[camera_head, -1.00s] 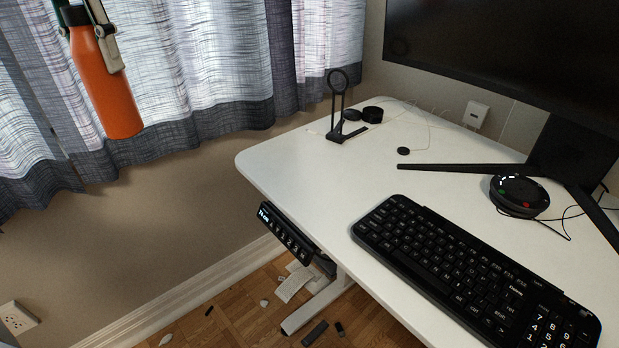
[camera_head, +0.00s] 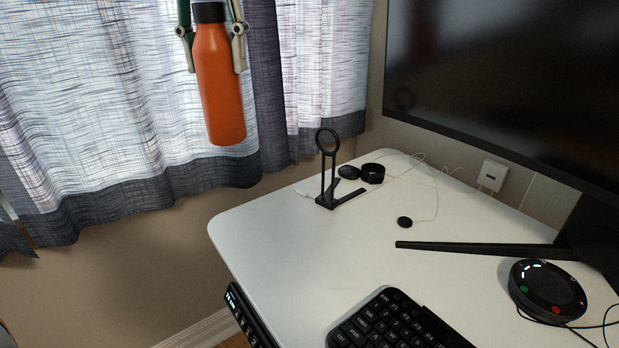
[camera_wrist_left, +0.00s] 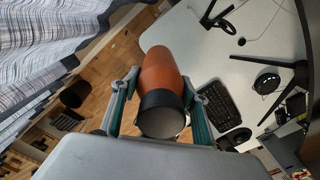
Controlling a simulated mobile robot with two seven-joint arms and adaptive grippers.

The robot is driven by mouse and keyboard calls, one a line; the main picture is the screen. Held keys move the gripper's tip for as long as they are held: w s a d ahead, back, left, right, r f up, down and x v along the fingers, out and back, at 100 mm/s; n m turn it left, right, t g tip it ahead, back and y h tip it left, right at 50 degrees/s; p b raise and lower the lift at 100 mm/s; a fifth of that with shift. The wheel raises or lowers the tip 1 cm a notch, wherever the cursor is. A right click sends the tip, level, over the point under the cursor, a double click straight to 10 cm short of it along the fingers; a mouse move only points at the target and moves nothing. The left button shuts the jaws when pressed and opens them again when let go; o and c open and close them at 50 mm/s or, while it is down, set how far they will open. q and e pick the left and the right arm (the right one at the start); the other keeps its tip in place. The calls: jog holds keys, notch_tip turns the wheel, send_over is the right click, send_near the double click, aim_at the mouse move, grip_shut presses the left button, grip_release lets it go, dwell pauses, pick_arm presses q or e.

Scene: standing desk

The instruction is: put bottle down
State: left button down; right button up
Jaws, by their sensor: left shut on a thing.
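An orange bottle (camera_head: 219,88) with a black cap hangs nearly upright at the upper left of the head view. My left gripper (camera_head: 212,32) is shut on it near the cap, one finger on each side. The bottle is in the air in front of the curtain and touches no surface. In the left wrist view the bottle (camera_wrist_left: 160,75) points away between the fingers of my left gripper (camera_wrist_left: 157,95), its black cap nearest the camera. The white desk (camera_head: 290,250) lies lower and to the right of the bottle. My right gripper is not in view.
A black stand (camera_head: 328,170) and small dark round items (camera_head: 373,173) stand at the desk's back left corner. A keyboard (camera_head: 385,325), a round black device (camera_head: 547,288) and a monitor (camera_head: 500,80) take up the right. The desk's left part is clear.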

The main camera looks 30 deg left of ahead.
pick_arm(q)
jog(key=shift+s+f, duration=0.1)
jog(key=b, duration=0.2)
send_over(228, 142)
jog(key=w+a, duration=0.2)
jog(key=a, duration=0.1)
jog(key=f, duration=0.7)
jog(key=shift+w+d+f, duration=0.1)
jog(key=shift+w+d, duration=0.1)
notch_tip(228, 142, down, 8)
jog(key=b, duration=0.2)
jog(key=shift+r+b, duration=0.2)
jog(key=shift+b, duration=0.15)
notch_tip(228, 142, down, 5)
jog(key=shift+s+r+b, duration=0.15)
jog(key=shift+b, duration=0.6)
jog(key=c, duration=1.1)
grip_release()
jog(key=shift+f, duration=0.2)
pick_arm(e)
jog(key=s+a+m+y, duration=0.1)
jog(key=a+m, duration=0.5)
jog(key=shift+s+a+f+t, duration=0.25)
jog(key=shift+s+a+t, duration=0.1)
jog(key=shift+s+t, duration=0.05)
